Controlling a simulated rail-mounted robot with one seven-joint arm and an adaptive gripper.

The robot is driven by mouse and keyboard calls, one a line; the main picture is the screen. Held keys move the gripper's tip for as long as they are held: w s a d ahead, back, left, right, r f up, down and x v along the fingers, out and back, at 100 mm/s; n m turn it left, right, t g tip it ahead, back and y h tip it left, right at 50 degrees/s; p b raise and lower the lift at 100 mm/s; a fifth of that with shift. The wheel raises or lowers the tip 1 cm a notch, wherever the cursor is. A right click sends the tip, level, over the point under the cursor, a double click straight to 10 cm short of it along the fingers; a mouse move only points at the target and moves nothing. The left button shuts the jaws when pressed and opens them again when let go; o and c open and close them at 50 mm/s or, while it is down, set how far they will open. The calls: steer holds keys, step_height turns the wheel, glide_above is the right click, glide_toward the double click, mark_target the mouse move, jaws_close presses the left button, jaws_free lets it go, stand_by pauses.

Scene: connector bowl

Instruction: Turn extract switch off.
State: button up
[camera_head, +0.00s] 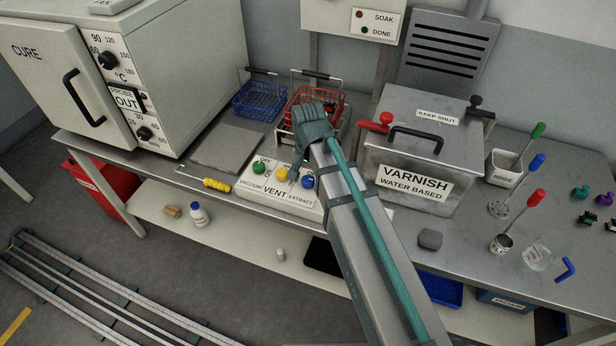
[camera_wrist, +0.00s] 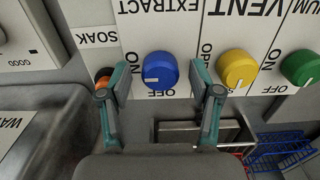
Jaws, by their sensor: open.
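The extract switch is a blue round knob (camera_head: 308,182) at the right end of a white panel labelled VACUUM, VENT and EXTRACT (camera_head: 262,197). In the wrist view the blue knob (camera_wrist: 160,70) sits between my two fingertips, under upside-down EXTRACT lettering. A short white mark shows low on its face; ON is printed to its upper left. My gripper (camera_wrist: 159,76) is open, one finger on each side of the knob with gaps showing. In the head view my gripper (camera_head: 297,168) is over the panel, its tips partly hidden.
A yellow knob (camera_wrist: 238,70) and a green knob (camera_wrist: 301,67) are beside the blue one. Blue (camera_head: 260,100) and red (camera_head: 317,105) wire baskets stand behind the panel. A metal varnish box (camera_head: 412,180) is to the right, and a yellow ribbed piece (camera_head: 216,185) lies left.

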steer(key=c, duration=1.1)
steer(key=shift+c, duration=0.2)
steer(key=shift+n, duration=0.4)
steer(key=n+p, duration=0.1)
steer(key=n, duration=0.2)
steer(key=shift+r, duration=0.1)
steer(key=n+p, duration=0.1)
steer(key=n, duration=0.8)
steer(key=shift+p, duration=0.35)
steer(key=n, duration=0.5)
steer(key=shift+w, duration=0.1)
